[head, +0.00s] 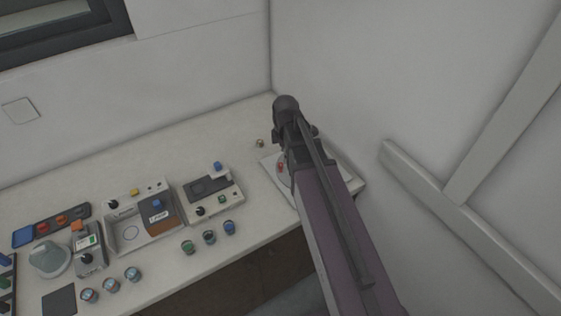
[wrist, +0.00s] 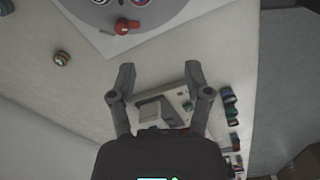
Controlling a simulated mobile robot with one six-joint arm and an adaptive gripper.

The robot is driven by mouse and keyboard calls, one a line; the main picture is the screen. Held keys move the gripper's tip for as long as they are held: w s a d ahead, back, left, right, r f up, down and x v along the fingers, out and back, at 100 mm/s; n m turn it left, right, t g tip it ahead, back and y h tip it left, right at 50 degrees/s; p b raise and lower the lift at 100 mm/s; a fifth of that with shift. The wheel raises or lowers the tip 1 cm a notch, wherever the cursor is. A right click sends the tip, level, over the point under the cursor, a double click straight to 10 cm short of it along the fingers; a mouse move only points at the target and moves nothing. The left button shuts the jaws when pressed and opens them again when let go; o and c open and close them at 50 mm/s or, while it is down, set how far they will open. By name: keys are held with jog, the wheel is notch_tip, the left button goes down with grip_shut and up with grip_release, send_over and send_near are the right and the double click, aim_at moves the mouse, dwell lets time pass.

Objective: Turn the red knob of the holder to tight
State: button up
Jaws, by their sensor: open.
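The red knob (wrist: 124,27) shows in the wrist view at the top, at the edge of the grey round holder (wrist: 102,15), which is cut off by the frame. In the head view the red knob (head: 281,168) is a small red spot just left of my arm, and the arm hides most of the holder. My gripper (wrist: 160,72) is open and empty in the wrist view, with its fingers apart from the knob. The head view does not show the fingertips clearly. I cannot read any tight marking by the knob.
A small round brown part (wrist: 62,58) lies on the counter left of the gripper. A grey device with a blue knob (head: 210,190) and several coloured jars (head: 209,237) stand on the counter (head: 160,163). White walls (head: 420,80) close off the right and back.

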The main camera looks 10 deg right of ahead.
aim_at(281, 164)
jog(key=w+r+n+p, duration=0.2)
jog(key=w+n, duration=0.4)
jog(key=n, duration=0.4)
jog(key=shift+r, duration=0.15)
jog(key=shift+f, duration=0.2)
notch_tip(281, 164, down, 13)
jog(key=b, duration=1.4)
jog(key=shift+f, duration=0.2)
